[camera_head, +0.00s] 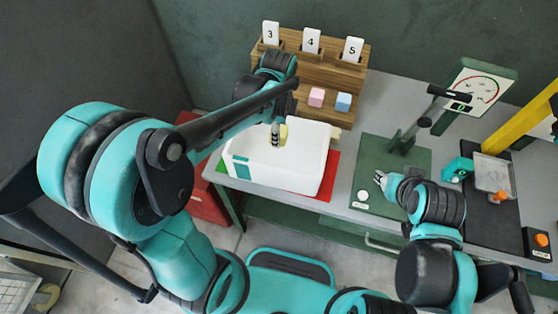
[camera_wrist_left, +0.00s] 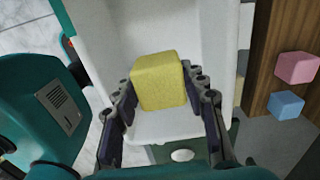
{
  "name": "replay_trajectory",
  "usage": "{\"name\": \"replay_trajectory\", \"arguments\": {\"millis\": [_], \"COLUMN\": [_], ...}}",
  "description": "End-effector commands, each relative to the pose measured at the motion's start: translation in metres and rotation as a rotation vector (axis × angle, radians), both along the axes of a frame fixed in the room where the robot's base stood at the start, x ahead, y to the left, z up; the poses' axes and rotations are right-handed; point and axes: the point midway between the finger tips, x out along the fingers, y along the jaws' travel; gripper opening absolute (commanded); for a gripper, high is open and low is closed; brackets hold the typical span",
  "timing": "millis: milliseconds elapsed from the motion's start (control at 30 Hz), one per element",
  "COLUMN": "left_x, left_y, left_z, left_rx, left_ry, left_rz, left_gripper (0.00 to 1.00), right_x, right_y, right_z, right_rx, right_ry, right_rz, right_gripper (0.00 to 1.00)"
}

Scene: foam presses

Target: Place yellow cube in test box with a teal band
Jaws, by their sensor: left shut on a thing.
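The yellow cube (camera_wrist_left: 158,82) is between the two fingers of my left gripper (camera_wrist_left: 160,98), which is shut on it. In the head view the left gripper (camera_head: 278,134) holds the yellow cube (camera_head: 284,131) over the open white box (camera_head: 306,168); whether the cube touches the box floor is unclear. A teal band (camera_head: 240,165) shows on the box's near left corner. The white box interior also fills the background behind the cube in the left wrist view (camera_wrist_left: 205,35). My right gripper (camera_head: 380,179) is over the green press base; its finger opening is too small to judge.
A wooden rack (camera_head: 335,72) with cards 3, 4 and 5 holds a pink cube (camera_head: 316,97) and a blue cube (camera_head: 343,102). A red mat (camera_head: 330,176) lies right of the box. A green press (camera_head: 410,140) and a yellow frame (camera_head: 520,125) stand to the right.

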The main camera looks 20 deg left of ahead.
Motion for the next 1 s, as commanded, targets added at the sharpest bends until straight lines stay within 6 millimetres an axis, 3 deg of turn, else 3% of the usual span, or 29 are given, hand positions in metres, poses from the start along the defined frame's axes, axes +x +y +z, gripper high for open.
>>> {"name": "replay_trajectory", "arguments": {"millis": [500, 667, 867, 1000], "left_x": [0.000, 0.000, 0.001, 0.000], "left_y": [0.000, 0.000, 0.000, 0.000], "left_z": [-0.080, -0.092, -0.121, -0.122], "left_rx": [0.000, 0.000, 0.000, 0.000], "left_ry": [0.000, 0.000, 0.000, 0.000], "left_rz": [0.000, 0.000, 0.000, 0.000], "left_gripper": [0.22, 0.22, 0.22, 0.22], "right_x": [0.000, 0.000, 0.000, 0.000], "right_y": [0.000, 0.000, 0.000, 0.000], "right_z": [-0.034, -0.037, -0.048, -0.047], "right_rx": [0.000, 0.000, 0.000, 0.000], "right_ry": [0.000, 0.000, 0.000, 0.000], "right_rz": [0.000, 0.000, 0.000, 0.000], "right_gripper": [0.40, 0.40, 0.40, 0.40]}}
